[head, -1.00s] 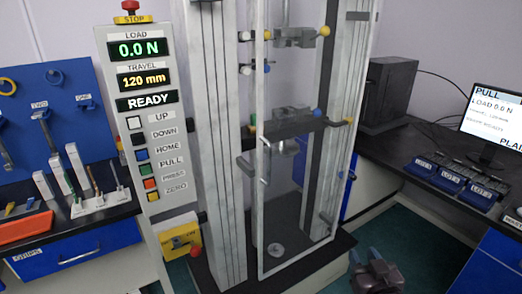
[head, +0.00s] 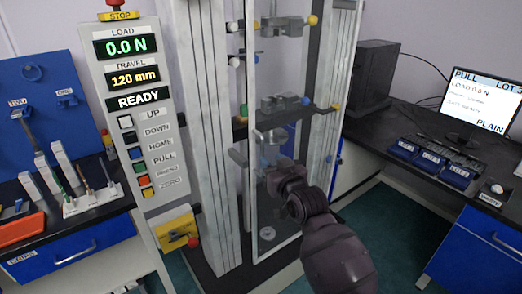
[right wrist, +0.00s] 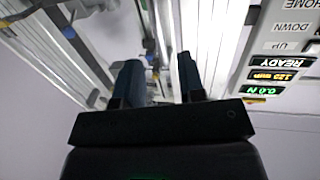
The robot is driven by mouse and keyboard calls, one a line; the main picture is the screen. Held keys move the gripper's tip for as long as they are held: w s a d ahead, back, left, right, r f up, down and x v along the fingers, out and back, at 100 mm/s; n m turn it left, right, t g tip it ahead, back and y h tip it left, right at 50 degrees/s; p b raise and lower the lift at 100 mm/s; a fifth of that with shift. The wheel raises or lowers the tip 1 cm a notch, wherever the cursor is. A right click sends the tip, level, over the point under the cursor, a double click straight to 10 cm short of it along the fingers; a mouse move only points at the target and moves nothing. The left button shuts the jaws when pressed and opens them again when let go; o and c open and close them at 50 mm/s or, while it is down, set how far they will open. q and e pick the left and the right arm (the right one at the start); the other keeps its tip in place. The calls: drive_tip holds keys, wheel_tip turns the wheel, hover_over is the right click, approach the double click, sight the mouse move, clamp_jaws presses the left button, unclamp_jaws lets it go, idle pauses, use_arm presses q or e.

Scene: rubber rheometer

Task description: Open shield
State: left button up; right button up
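The clear shield (head: 250,90) stands upright with its pale frame across the front of the tall test machine, and it looks closed. Its pale vertical handle is near the left frame edge, but my right arm crowds this area and I cannot make the handle out clearly. My right gripper (head: 271,145) is raised in front of the shield at about mid height. In the right wrist view its two dark fingers (right wrist: 160,82) are apart, with no object clearly held between them. Whether it touches the shield or handle cannot be told. My left gripper is not in view.
The control panel (head: 133,103) stands left of the machine, reading READY. A yellow box with a red knob (head: 178,232) is low beside it. The left bench carries a rack (head: 92,202) and an orange tray. The right bench holds blue bins (head: 460,172) and a monitor.

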sight(263, 151)
drive_tip(key=shift+x, duration=3.35)
clamp_jaws()
